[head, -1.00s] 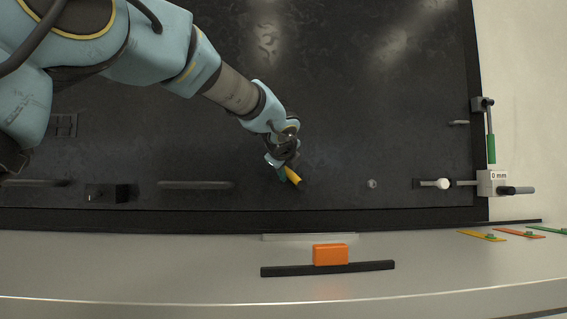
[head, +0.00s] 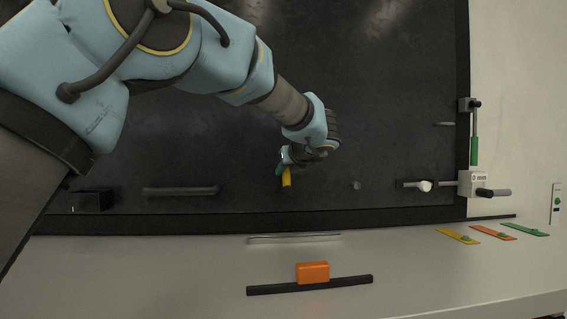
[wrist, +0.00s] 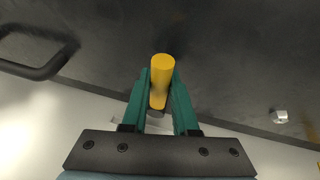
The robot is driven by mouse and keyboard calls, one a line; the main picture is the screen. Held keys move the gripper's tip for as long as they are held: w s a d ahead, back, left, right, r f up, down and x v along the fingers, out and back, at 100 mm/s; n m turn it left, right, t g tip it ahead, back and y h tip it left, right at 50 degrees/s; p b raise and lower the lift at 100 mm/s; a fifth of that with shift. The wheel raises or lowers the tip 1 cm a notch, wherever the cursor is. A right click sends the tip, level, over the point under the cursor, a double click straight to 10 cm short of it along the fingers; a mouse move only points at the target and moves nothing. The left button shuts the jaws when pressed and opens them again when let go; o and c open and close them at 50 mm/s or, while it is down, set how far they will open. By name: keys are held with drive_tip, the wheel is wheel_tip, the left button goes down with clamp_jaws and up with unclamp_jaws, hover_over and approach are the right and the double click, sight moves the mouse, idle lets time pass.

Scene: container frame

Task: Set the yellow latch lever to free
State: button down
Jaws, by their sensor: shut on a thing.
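The yellow latch lever (head: 287,178) is a short yellow bar on the dark panel, pointing nearly straight down in the head view. In the wrist view the yellow lever (wrist: 161,72) stands between the two green fingers of my gripper (wrist: 160,95), which are shut on it. In the head view my gripper (head: 283,168) reaches the lever from above, and the wrist hides the lever's upper part. Its pivot and any free or locked marks cannot be made out.
A dark handle bar (head: 180,191) is left of the lever, and a small round knob (head: 356,185) is right of it. A grey latch block (head: 473,184) with a green-handled rod (head: 474,150) stands at the panel's right edge.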

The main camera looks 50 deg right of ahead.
drive_tip(key=shift+s+d, duration=0.1)
drive_tip(key=shift+s, duration=0.05)
idle(0.4)
drive_tip(key=c, duration=0.7)
unclamp_jaws()
drive_tip(key=b+v, duration=0.3)
drive_tip(key=v, duration=0.7)
drive_tip(key=shift+s, duration=0.35)
drive_tip(key=shift+r, duration=0.1)
